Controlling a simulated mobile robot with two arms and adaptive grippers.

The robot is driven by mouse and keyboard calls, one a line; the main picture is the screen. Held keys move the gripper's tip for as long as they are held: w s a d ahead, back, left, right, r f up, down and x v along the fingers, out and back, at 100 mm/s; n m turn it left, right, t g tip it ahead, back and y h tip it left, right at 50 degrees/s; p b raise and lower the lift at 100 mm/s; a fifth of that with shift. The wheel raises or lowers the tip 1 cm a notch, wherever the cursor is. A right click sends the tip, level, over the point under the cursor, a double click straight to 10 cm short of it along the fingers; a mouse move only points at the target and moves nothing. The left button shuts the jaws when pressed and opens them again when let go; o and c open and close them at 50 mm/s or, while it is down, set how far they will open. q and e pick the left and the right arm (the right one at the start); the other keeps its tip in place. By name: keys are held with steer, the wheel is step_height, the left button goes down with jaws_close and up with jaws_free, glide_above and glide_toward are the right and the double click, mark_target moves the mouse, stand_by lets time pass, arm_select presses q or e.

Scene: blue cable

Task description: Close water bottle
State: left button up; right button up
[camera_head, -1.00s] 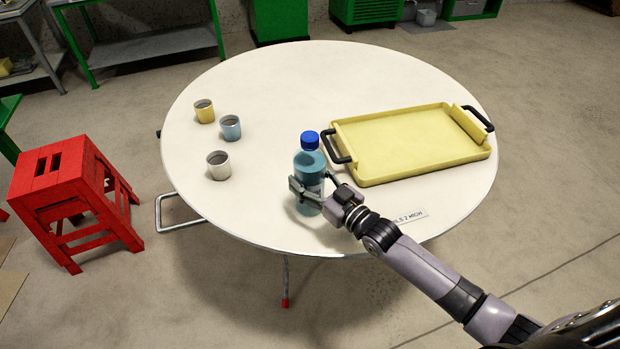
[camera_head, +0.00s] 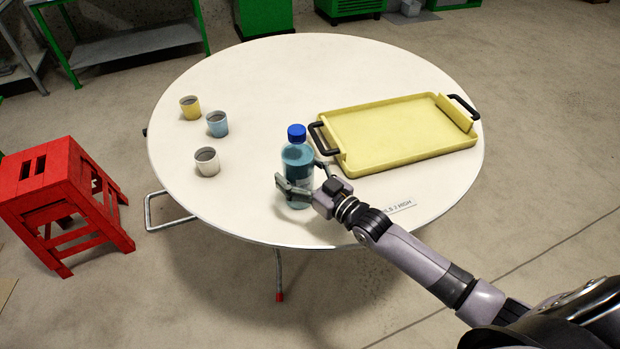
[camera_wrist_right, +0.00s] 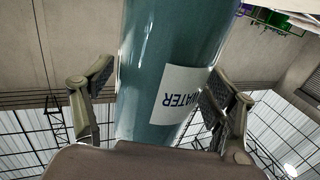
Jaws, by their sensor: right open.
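The water bottle (camera_head: 298,163) stands upright near the front edge of the round table, with its blue cap (camera_head: 296,133) on top of the neck. My right gripper (camera_head: 300,184) is open around the lower part of the bottle, one finger on each side. In the right wrist view the teal bottle (camera_wrist_right: 165,60) with its "WATER" label sits between the two spread fingers, and a gap shows beside the left finger. Whether the cap is tight cannot be told. My left gripper is not in view.
A yellow tray (camera_head: 395,135) with black handles lies right of the bottle. A yellow cup (camera_head: 190,108), a blue cup (camera_head: 217,124) and a white cup (camera_head: 207,162) stand to the left. The back of the white table (camera_head: 310,65) is clear. A red stool (camera_head: 60,200) stands on the floor at left.

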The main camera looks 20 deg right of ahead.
steer(key=v, duration=1.2)
stand_by(0.3)
